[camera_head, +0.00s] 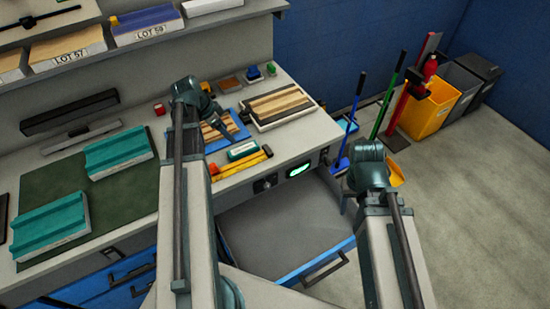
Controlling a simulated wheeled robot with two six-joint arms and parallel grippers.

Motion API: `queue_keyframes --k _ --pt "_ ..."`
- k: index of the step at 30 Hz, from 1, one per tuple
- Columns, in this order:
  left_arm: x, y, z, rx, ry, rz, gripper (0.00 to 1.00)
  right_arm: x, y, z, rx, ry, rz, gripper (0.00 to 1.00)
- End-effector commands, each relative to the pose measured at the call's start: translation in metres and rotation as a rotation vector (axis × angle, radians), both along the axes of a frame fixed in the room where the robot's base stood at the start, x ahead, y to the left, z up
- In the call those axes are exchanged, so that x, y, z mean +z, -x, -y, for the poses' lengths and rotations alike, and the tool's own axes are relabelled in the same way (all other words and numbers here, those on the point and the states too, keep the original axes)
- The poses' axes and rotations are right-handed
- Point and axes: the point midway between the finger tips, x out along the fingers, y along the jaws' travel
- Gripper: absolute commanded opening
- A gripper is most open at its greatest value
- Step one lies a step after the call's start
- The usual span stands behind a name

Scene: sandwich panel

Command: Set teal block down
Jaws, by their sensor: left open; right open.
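My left gripper (217,127) is open, to the right of the mat, over or near a blue tray (240,132) with wooden strips. Its fingers are small and partly hidden by the wrist. It is apart from both teal blocks. My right gripper (346,203) is open and empty, above the floor side of the open drawer.
A green-and-white box (242,150) and yellow bars (240,163) lie near the bench edge. An open drawer (275,232) juts out below. A black bar (70,112) stands behind the mat.

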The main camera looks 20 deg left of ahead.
Motion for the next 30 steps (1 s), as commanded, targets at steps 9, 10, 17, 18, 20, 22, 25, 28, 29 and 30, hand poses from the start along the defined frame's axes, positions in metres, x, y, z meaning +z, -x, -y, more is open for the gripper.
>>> queue_keyframes --k 9,10,17,18,20,22,25,28,29,30 --pt "-0.009 0.013 0.126 0.055 -0.023 -0.174 0.79 0.0 0.0 0.0 0.0 0.0 0.0 0.57" --pt "-0.011 0.018 0.143 0.067 -0.033 -0.199 0.79 0.0 0.0 0.0 0.0 0.0 0.0 0.57" --pt "-0.016 0.065 0.253 0.196 -0.15 -0.329 0.79 0.0 0.0 0.0 0.0 0.0 0.0 0.57" --pt "-0.016 0.075 0.267 0.218 -0.174 -0.341 0.79 0.0 0.0 0.0 0.0 0.0 0.0 0.57" --pt "-0.017 0.088 0.286 0.254 -0.206 -0.35 0.79 0.0 0.0 0.0 0.0 0.0 0.0 0.57" --pt "-0.016 0.102 0.303 0.291 -0.239 -0.356 0.79 0.0 0.0 0.0 0.0 0.0 0.0 0.57" --pt "-0.016 0.117 0.32 0.336 -0.276 -0.354 0.79 0.0 0.0 0.0 0.0 0.0 0.0 0.57" --pt "-0.016 0.126 0.33 0.366 -0.297 -0.349 0.79 0.0 0.0 0.0 0.0 0.0 0.0 0.57" --pt "-0.015 0.128 0.331 0.372 -0.302 -0.348 0.79 0.0 0.0 0.0 0.0 0.0 0.0 0.57" --pt "-0.015 0.13 0.333 0.378 -0.306 -0.347 0.79 0.0 0.0 0.0 0.0 0.0 0.0 0.57"
